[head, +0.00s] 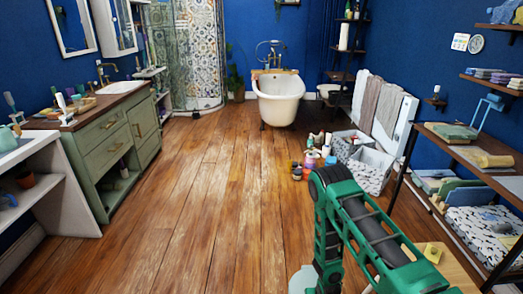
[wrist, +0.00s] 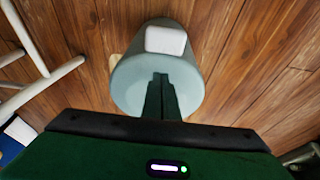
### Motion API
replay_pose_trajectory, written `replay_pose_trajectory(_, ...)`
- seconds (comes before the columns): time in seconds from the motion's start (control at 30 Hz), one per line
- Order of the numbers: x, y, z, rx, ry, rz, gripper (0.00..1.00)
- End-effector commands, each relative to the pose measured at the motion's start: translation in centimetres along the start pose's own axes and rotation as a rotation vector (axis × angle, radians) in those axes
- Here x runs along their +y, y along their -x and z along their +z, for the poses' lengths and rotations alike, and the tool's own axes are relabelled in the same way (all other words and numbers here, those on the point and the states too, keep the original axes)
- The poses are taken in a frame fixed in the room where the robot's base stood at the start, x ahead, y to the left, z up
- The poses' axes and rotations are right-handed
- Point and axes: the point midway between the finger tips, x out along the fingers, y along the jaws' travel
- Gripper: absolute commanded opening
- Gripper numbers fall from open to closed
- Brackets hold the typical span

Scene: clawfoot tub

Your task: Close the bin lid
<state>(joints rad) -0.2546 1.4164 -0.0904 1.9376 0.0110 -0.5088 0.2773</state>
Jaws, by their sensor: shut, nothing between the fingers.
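The bin is a pale blue-grey round container, seen from above in the wrist view (wrist: 125,85). A pale round top faces the camera, and a white rounded rectangular part (wrist: 165,40) shows at its far side. I cannot tell whether the round face is the lid or the opening. A pale edge of the bin (head: 301,281) shows at the bottom of the head view, beside my green arm. My gripper (wrist: 160,76) is shut and empty, its dark fingers over the bin's round top. Whether they touch it is unclear.
White tubular legs (wrist: 45,80) stand left of the bin in the wrist view. A shelf rack (head: 470,150) stands at the right, with patterned baskets (head: 372,172) and several bottles (head: 312,162) on the floor. The wooden floor (head: 200,210) at the left is clear.

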Motion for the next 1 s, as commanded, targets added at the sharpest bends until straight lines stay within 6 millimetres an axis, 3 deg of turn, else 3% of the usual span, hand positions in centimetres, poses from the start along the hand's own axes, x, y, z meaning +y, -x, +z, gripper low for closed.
replay_pose_trajectory(0.53, 0.1, 3.6, -1.1, 0.001, -0.001, 0.0, 0.0)
replay_pose_trajectory(1.0, 0.1, 4.1, -1.2, 0.0, -0.001, 0.0, 0.0)
